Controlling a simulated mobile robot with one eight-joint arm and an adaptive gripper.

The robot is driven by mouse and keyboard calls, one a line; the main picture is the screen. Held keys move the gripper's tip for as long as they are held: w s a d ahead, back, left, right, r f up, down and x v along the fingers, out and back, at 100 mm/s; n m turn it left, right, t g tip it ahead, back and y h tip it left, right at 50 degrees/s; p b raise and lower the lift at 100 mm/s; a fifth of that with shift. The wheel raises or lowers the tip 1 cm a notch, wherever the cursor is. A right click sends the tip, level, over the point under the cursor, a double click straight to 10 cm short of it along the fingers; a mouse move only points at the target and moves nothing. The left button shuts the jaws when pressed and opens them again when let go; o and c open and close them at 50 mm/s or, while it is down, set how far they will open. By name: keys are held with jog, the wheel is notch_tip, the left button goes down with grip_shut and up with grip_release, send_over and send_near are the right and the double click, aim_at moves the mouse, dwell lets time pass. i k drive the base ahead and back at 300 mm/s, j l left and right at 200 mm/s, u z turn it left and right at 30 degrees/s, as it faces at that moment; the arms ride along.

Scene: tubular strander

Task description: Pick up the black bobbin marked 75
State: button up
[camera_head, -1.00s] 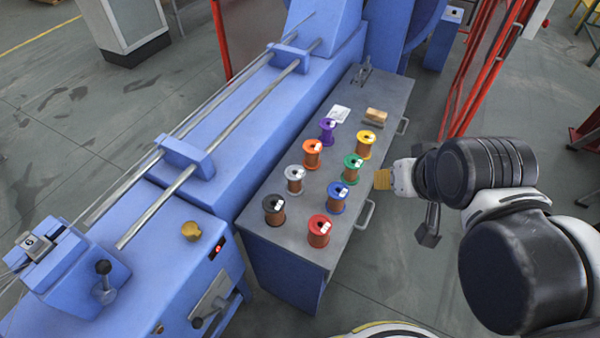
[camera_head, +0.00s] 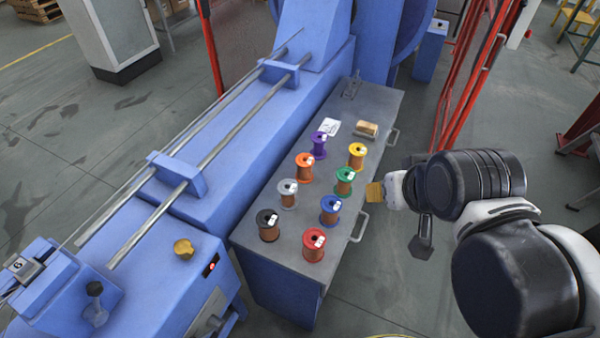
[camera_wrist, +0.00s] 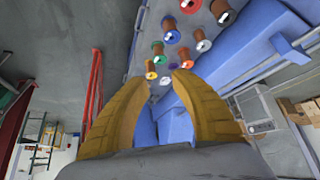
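The black bobbin (camera_head: 268,226), wound with copper-brown wire, stands upright at the near left corner of the grey cabinet top. A white tag shows on it, but the number is too small to read. It also shows at the top edge of the wrist view (camera_wrist: 223,13). My gripper (camera_head: 375,192) has yellow fingers and is beyond the right edge of the cabinet top, well apart from the black bobbin. In the wrist view my gripper (camera_wrist: 163,80) has its fingers spread with nothing between them.
Red (camera_head: 313,245), blue (camera_head: 330,210), grey (camera_head: 288,193), green (camera_head: 344,181), orange (camera_head: 304,167), yellow (camera_head: 356,156) and purple (camera_head: 319,146) bobbins share the grey cabinet top (camera_head: 362,105). The blue machine (camera_head: 215,150) borders the left side.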

aim_at(268, 226)
jog(key=k+j, duration=0.15)
jog(key=j, duration=0.25)
jog(key=k+j+z, duration=0.1)
jog(key=j, duration=0.35)
jog(key=k+j, duration=0.15)
jog(key=j, duration=0.25)
jog(key=k+j, duration=0.15)
jog(key=j, duration=0.25)
jog(key=k+j+z, duration=0.1)
jog(key=j, duration=0.3)
jog(key=k+j, duration=0.25)
jog(key=j+z, duration=0.05)
jog(key=j, duration=0.1)
